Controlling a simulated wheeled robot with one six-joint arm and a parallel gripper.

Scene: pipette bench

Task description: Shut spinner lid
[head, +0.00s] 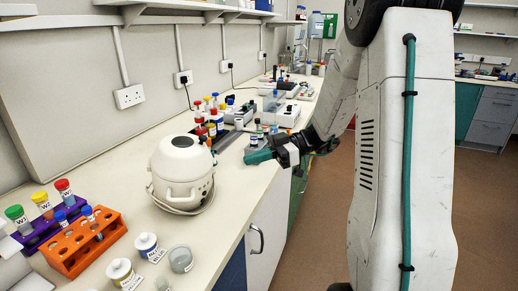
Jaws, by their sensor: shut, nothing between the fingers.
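The spinner (184,188) is a rounded white machine on the bench, left of the picture's middle. Its domed white lid (181,152) sits down on the body, with no clear gap showing; I cannot tell whether it is latched. My gripper (258,157) has teal fingers and is shut and empty. In the picture it is to the right of the spinner, apart from it, over the bench's front edge. The far side of the spinner is hidden.
An orange rack (72,262) and a purple rack (38,234) with capped tubes stand at the front left. Jars (181,260) stand nearby. Bottles with coloured caps (214,118) and small instruments crowd the bench behind the spinner. Bare bench (228,187) lies to its right.

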